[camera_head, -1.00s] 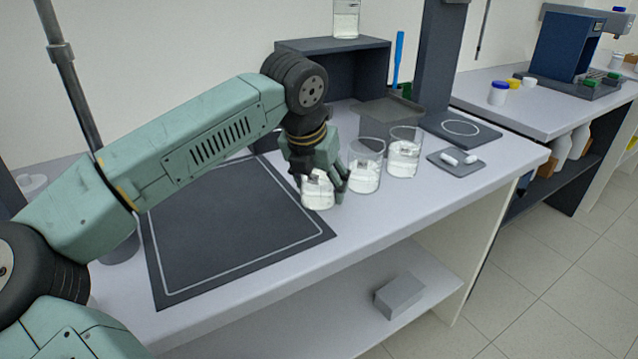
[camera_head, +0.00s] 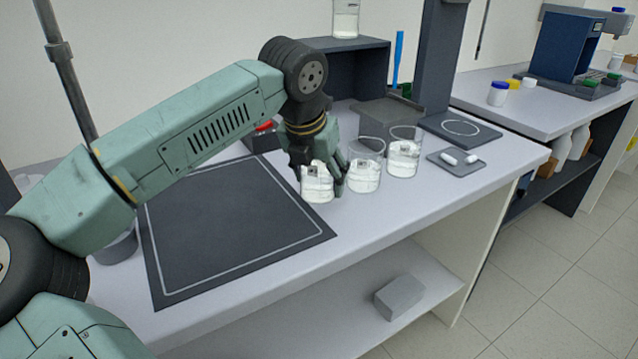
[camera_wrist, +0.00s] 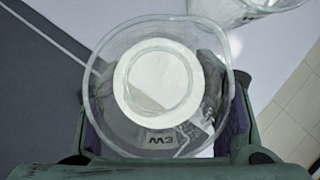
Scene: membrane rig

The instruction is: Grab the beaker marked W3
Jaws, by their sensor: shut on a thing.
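The beaker marked W3 (camera_head: 317,187) is clear glass with pale contents, and stands out at the left of a row of three. In the wrist view the W3 beaker (camera_wrist: 160,138) is seen from above, with its label on the side near my gripper. My gripper (camera_head: 320,172) is shut on it, with a finger on either side in the wrist view (camera_wrist: 163,118). The beaker looks upright. Whether its base is clear of the bench I cannot tell for sure.
Two similar beakers stand close on the right, a middle one (camera_head: 364,178) and a right one (camera_head: 403,160). A dark mat (camera_head: 230,225) with a white outline lies to the left. A grey tray (camera_head: 455,168) with white pieces is farther right. A dark shelf (camera_head: 345,75) stands behind.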

